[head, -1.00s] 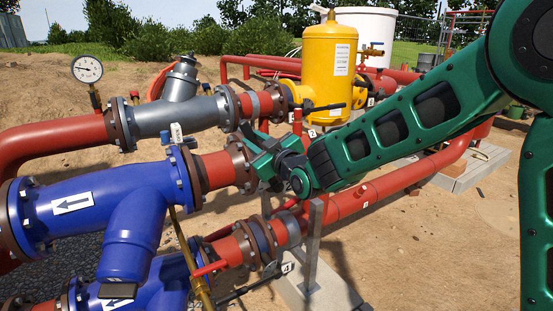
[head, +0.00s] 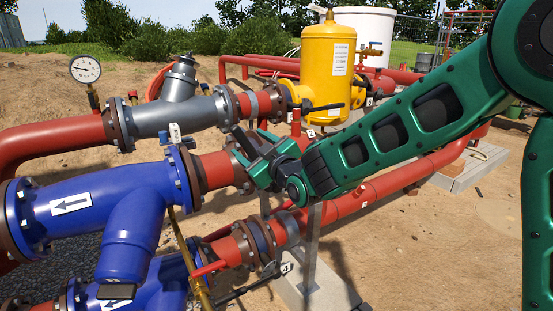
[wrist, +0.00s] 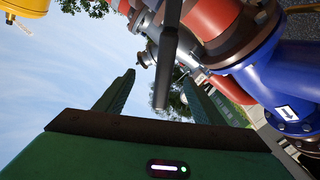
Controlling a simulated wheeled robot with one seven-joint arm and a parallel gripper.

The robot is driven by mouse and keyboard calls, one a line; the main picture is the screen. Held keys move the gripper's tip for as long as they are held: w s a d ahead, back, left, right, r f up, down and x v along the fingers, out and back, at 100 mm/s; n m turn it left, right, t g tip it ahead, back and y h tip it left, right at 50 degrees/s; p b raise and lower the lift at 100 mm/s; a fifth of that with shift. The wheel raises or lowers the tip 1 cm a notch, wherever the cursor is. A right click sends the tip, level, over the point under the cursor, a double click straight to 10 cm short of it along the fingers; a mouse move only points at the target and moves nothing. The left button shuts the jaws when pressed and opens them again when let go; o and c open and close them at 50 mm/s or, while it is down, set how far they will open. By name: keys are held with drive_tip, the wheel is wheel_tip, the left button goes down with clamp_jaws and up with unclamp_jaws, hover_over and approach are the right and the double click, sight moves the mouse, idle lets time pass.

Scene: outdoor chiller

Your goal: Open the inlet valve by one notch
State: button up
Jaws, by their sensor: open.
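A dark grey lever handle (wrist: 166,55) reaches down from the top of the wrist view, between the two green fingers of my gripper (wrist: 158,80). The fingers are spread, with a gap to the handle on both sides. In the head view my gripper (head: 256,158) is at the red middle pipe (head: 218,169), just right of its flange. A grey bar (head: 241,139), apparently the same lever, shows beside the fingers. The valve body is mostly hidden behind my gripper, and I cannot read which valve is the inlet.
A yellow tank (head: 329,62) with a dark lever (head: 328,107) stands behind. Blue pipework (head: 98,207) is at left, with a pressure gauge (head: 85,69) above. Open sandy ground (head: 440,240) lies right.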

drive_tip(key=shift+v, duration=2.9)
drive_tip(key=shift+d, duration=0.15)
drive_tip(key=v, duration=1)
drive_tip(key=s+d+f+m+g+h, duration=0.1)
drive_tip(key=d+f+m+g+h, duration=0.35)
drive_tip(key=d, duration=1.05)
drive_tip(key=s+d+f+m+g+h, duration=0.1)
drive_tip(key=d+f+m+h, duration=0.5)
drive_tip(key=d, duration=0.8)
drive_tip(key=s+d+f+m+g, duration=0.3)
drive_tip(key=s+d+f+g, duration=0.15)
drive_tip(key=s+d, duration=0.6)
drive_tip(key=s+d+m+g, duration=0.2)
drive_tip(key=s+m+g, duration=0.3)
drive_tip(key=s, duration=1.1)
drive_tip(key=shift+r+y, duration=0.3)
drive_tip(key=shift+y, duration=0.05)
